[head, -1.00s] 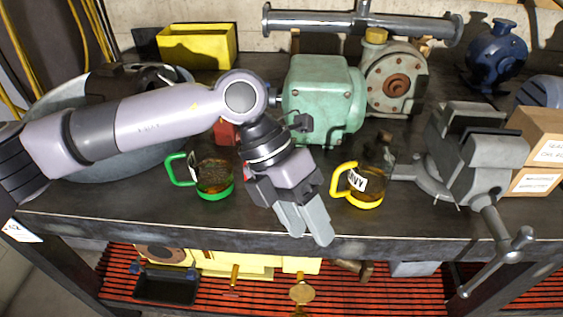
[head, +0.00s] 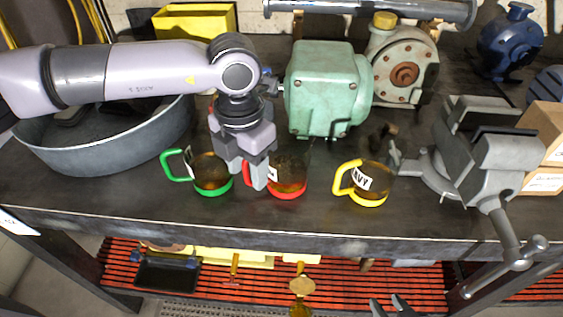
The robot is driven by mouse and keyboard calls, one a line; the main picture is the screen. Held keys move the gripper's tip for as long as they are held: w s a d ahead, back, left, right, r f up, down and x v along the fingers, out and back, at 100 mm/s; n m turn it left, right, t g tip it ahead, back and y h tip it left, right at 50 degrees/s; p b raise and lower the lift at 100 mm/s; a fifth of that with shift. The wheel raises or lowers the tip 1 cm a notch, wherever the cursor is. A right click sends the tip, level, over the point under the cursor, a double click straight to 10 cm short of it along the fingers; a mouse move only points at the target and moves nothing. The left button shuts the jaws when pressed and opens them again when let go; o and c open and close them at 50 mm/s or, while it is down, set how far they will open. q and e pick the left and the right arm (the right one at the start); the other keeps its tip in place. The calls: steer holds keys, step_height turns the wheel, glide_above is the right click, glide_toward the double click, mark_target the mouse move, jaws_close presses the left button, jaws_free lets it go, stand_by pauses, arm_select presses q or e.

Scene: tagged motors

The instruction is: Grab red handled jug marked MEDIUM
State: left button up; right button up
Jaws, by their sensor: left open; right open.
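The red-handled jug (head: 289,182) stands on the dark bench in the head view, with a red base and amber liquid. Its white label is mostly covered, so I cannot read it. My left gripper (head: 248,177) points down at the jug's handle side, its jaws open. The fingers partly hide the red handle; I cannot tell whether they touch it. A green-handled jug (head: 210,176) stands close on the left and a yellow-handled jug (head: 371,184), its label ending in "VY", on the right. My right gripper (head: 390,307) shows only its fingertips at the bottom edge, open and empty.
A green motor (head: 320,92) stands behind the red jug. A grey vise (head: 487,150) stands at the right, and a round metal basin (head: 110,152) at the left. The bench's front edge (head: 300,240) lies just before the jugs.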

arm_select(q)
steer(key=shift+f, duration=0.75)
jaws_close()
steer(key=shift+r, duration=0.25)
step_height(320, 180, up, 20)
steer(key=b, duration=0.1)
steer(key=shift+f+b, duration=0.25)
steer(key=shift+b, duration=0.1)
stand_by(0.5)
stand_by(0.5)
